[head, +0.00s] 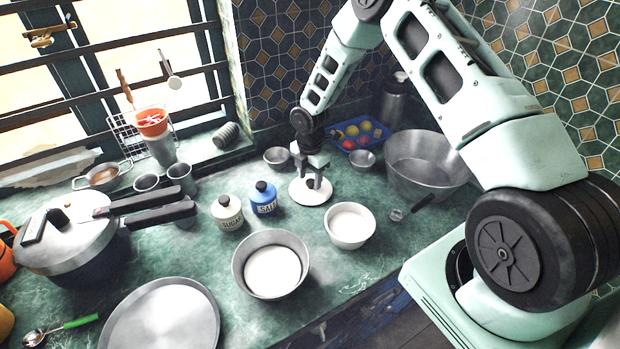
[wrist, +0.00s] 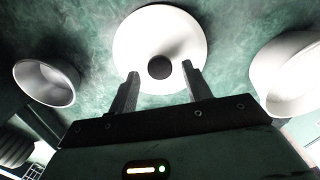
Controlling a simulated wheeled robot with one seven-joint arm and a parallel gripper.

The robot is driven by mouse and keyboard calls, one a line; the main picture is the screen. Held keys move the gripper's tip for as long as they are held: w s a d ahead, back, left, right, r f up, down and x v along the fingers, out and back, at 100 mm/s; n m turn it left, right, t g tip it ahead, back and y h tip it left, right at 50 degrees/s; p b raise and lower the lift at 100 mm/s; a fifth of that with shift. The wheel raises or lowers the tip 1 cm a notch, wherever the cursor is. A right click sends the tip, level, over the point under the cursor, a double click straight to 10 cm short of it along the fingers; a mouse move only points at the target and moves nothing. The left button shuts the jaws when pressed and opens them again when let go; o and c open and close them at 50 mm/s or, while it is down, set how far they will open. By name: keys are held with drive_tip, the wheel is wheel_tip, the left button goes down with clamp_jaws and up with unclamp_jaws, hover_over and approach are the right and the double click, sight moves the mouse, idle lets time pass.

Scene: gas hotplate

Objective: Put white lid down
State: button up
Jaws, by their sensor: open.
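The white lid (head: 300,194) is a round disc lying on the green counter behind the white bowl, right of the blue salt jar. In the wrist view the white lid (wrist: 185,35) shows a dark round knob at its middle. My gripper (head: 314,178) is just above the lid, pointing down at it. In the wrist view my gripper (wrist: 161,75) has its two fingers apart, one on each side of the knob. Nothing shows clamped between them. Whether the fingertips touch the lid cannot be told.
A white bowl (head: 350,226), the salt jar (head: 263,198) and the sugar jar (head: 227,212) stand close by. A small metal bowl (head: 277,158) is behind. A large metal bowl (head: 425,163) stands to the right, and a metal pan (head: 270,243) in front.

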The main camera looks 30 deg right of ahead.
sight(310, 182)
wheel_tip(310, 182, up, 11)
drive_tip(key=b, duration=0.3)
drive_tip(key=s+a+r+m, duration=0.2)
drive_tip(key=s+a+r, duration=0.25)
drive_tip(key=a, duration=0.35)
drive_tip(key=s+a+r+m, duration=0.3)
drive_tip(key=s+a+r, duration=0.3)
drive_tip(key=s+a, duration=0.25)
drive_tip(key=s+a+r+m, duration=0.2)
drive_tip(key=s+m, duration=0.2)
drive_tip(key=s, duration=0.6)
drive_tip(key=s+a+r+m, duration=0.2)
drive_tip(key=s+m, duration=0.2)
drive_tip(key=s, duration=0.7)
drive_tip(key=shift+s+a+y, duration=0.2)
drive_tip(key=shift+s+y, duration=0.1)
drive_tip(key=shift+f+b, duration=0.95)
drive_tip(key=shift+b, duration=0.05)
